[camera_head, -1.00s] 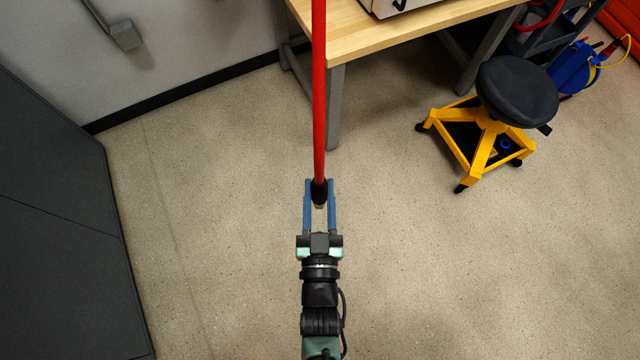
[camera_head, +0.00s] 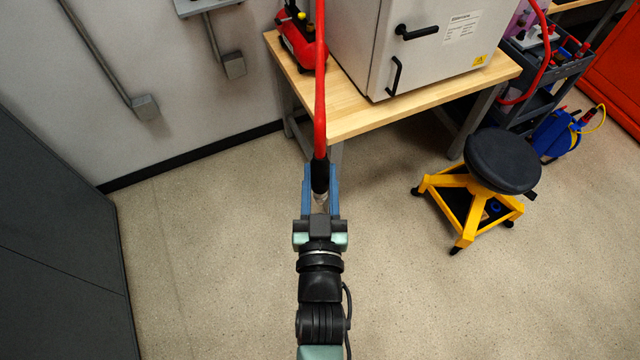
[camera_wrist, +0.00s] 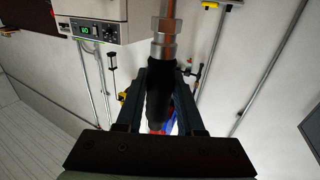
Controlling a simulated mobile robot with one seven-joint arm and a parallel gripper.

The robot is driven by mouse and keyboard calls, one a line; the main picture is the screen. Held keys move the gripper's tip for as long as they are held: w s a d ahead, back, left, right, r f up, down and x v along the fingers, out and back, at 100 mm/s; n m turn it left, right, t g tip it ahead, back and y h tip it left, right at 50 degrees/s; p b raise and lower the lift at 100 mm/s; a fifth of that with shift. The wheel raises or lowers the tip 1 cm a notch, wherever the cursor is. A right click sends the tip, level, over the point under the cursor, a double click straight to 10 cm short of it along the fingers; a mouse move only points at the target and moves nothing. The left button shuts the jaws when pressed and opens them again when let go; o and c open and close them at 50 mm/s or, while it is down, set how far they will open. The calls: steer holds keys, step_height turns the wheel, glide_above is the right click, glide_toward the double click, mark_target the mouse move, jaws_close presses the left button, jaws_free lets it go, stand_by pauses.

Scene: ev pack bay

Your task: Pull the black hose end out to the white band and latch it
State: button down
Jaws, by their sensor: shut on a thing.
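The black hose end (camera_head: 320,176) is at the lower end of a red hose (camera_head: 320,90) that runs up out of the top of the head view. My gripper (camera_head: 320,178) is shut on the black hose end, with one blue finger on each side. In the wrist view the black hose end (camera_wrist: 160,100) lies between the two dark fingers (camera_wrist: 160,95), with a metal fitting (camera_wrist: 165,38) at its tip. No white band shows on the visible part of the hose, and no latch shows.
A wooden bench (camera_head: 420,108) with a grey cabinet (camera_head: 400,45) and a red device (camera_head: 300,42) stands just beyond my gripper. A black stool with a yellow base (camera_head: 465,195) is to the right. A dark grey cabinet (camera_head: 60,230) is at the left. The floor between is clear.

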steer(key=shift+s+p, duration=1.85)
steer(key=shift+s, duration=11.75)
steer(key=w, duration=1.2)
steer(key=shift+p, duration=0.35)
steer(key=shift+w, duration=0.15)
steer(key=w+b, duration=1.1)
steer(key=w, duration=2)
steer(key=shift+w, duration=0.4)
